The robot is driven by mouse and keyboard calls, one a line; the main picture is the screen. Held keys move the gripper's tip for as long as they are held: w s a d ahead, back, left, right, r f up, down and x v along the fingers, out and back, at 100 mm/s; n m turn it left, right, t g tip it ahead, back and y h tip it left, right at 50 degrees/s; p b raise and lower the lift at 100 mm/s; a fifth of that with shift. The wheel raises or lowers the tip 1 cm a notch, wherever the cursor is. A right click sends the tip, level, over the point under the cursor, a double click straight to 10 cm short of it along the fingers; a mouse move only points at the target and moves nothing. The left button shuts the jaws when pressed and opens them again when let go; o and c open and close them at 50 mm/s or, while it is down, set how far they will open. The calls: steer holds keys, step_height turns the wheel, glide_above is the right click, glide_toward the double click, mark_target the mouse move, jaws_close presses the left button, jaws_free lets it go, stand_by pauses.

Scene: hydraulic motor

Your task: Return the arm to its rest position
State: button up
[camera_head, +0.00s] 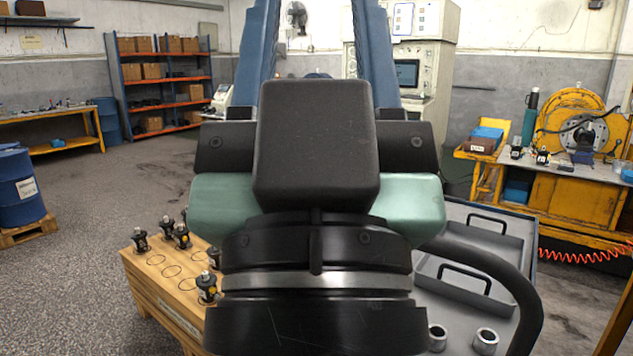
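My arm fills the middle of the head view, close to the camera. Its black and pale green links and a silver-banded black joint show, with a thick black cable curving down on the right.
A wooden block (150,288) with several black and metal fittings stands at lower left. A grey tray (476,292) with handles lies at right, near two metal rings (486,340).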

step_height(320, 180, up, 20)
steer(key=p, duration=1.7)
steer(key=shift+f, duration=0.2)
steer(key=shift+f, duration=0.1)
